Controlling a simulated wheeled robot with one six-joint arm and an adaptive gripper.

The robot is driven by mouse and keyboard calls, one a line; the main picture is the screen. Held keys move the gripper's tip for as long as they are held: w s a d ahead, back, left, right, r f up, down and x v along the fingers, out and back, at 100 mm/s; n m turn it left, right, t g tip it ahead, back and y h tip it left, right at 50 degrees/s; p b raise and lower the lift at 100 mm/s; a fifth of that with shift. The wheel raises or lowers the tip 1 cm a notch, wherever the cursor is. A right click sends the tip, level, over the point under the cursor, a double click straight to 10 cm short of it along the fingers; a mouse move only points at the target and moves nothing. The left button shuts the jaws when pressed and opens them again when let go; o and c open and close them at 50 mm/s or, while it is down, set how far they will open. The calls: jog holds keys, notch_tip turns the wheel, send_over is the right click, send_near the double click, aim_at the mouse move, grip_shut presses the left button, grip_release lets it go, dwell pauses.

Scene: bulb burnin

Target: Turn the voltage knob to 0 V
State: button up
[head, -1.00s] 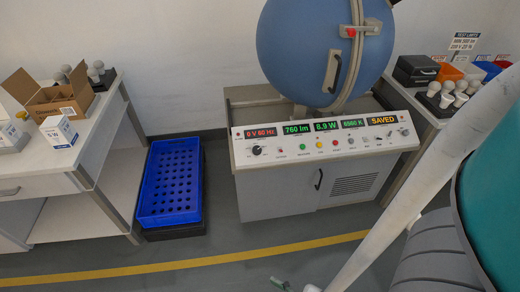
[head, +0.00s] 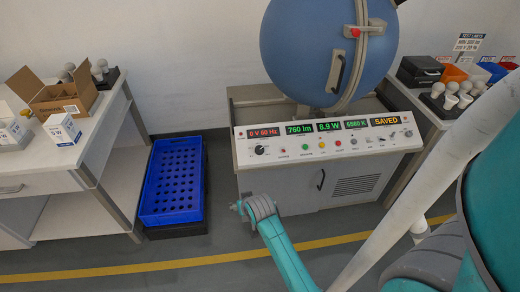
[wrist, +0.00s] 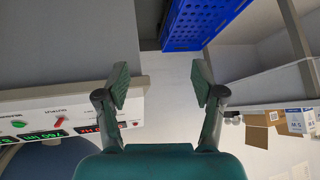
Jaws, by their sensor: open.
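The black voltage knob (head: 259,150) sits at the left end of the sloped white control panel (head: 330,143). The red display (head: 264,132) above it reads 0 V 60 Hz. My gripper (head: 240,208) is in front of the cabinet's lower left, below the knob and apart from it. In the wrist view my gripper (wrist: 160,82) has its two fingers wide apart with nothing between them. The panel (wrist: 55,112) appears upside down at left there, with part of the red display (wrist: 90,129); I cannot make out the knob in that view.
A blue crate (head: 143,190) stands on the floor left of the cabinet. A left bench (head: 100,150) holds a cardboard box (head: 62,95) and small cartons. A blue sphere (head: 300,50) sits above the panel. Green SAVED-side displays are lit. Floor in front is clear.

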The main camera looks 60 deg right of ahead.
jog(key=w+d+r+m+g, duration=0.1)
jog(key=w+d+r, duration=0.15)
jog(key=d, duration=0.25)
jog(key=w+d+r+m+g, duration=0.1)
jog(key=d+r, duration=0.2)
jog(key=d, duration=0.2)
jog(key=m+g, duration=0.2)
send_near(260, 149)
jog(key=shift+y, duration=0.4)
jog(key=x, duration=0.9)
jog(key=shift+d, duration=0.2)
jog(key=c, duration=1.1)
jog(key=shift+n, duration=0.3)
jog(key=shift+c, duration=0.2)
